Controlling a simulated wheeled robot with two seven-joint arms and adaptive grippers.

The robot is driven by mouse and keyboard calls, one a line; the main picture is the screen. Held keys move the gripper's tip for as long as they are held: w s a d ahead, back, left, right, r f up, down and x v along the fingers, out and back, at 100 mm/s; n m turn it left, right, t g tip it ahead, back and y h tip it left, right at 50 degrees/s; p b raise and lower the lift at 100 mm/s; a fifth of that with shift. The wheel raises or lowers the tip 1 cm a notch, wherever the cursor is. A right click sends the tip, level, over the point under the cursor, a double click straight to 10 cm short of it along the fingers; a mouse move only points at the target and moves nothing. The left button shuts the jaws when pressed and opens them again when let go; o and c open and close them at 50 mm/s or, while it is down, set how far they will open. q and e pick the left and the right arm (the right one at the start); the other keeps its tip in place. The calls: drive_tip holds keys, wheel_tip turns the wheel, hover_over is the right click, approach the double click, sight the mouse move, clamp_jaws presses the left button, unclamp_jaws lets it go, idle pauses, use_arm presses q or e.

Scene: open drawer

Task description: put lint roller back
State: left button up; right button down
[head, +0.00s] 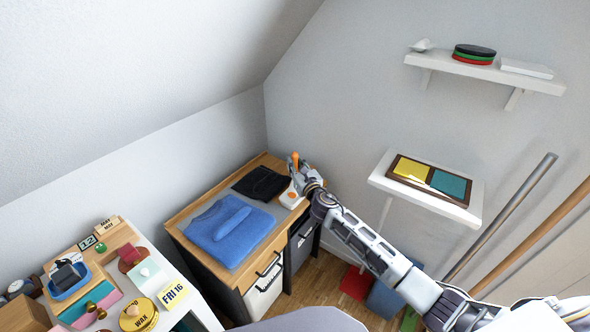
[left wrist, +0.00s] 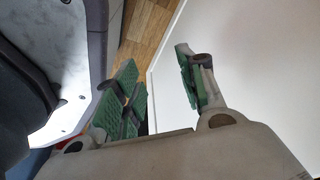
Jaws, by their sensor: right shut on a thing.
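The lint roller (head: 295,159) shows as a small upright orange handle at the back right corner of the wooden dresser. My right gripper (head: 298,174) reaches in from the lower right and is shut on it. The gripper hides most of the roller's lower part. A small white item with an orange mark (head: 289,198) lies on the dresser top just below the gripper; I cannot tell what it is. My left gripper (left wrist: 160,85) shows only in the left wrist view, its green-padded fingers wide apart with nothing between them.
The dresser (head: 186,217) holds a folded blue garment (head: 230,232) and dark folded cloth (head: 262,184). A cluttered white desk (head: 200,305) stands lower left. A small white shelf (head: 455,210) with a two-colour tray and two poles (head: 500,215) stand right.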

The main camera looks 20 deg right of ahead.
use_arm(q)
drive_tip(key=shift+w+d+r, duration=0.25)
drive_tip(key=shift+w, duration=0.2)
use_arm(e)
drive_tip(key=shift+f, duration=0.55)
use_arm(q)
drive_tip(key=shift+w+r, duration=0.1)
drive_tip(key=shift+w, duration=0.05)
use_arm(e)
drive_tip(key=shift+f, duration=0.15)
drive_tip(key=shift+f+b, duration=0.1)
drive_tip(key=shift+b, duration=0.2)
use_arm(q)
drive_tip(key=shift+d+r, duration=0.35)
drive_tip(key=shift+d, duration=0.05)
use_arm(e)
drive_tip(key=shift+f, duration=0.15)
drive_tip(key=c, duration=1.8)
unclamp_jaws()
use_arm(q)
drive_tip(key=shift+w+r, duration=0.25)
drive_tip(key=shift+w, duration=0.3)
use_arm(e)
drive_tip(key=o, duration=0.5)
drive_tip(key=shift+c, duration=0.2)
use_arm(q)
drive_tip(key=shift+s+f, duration=0.1)
drive_tip(key=shift+s, duration=0.05)
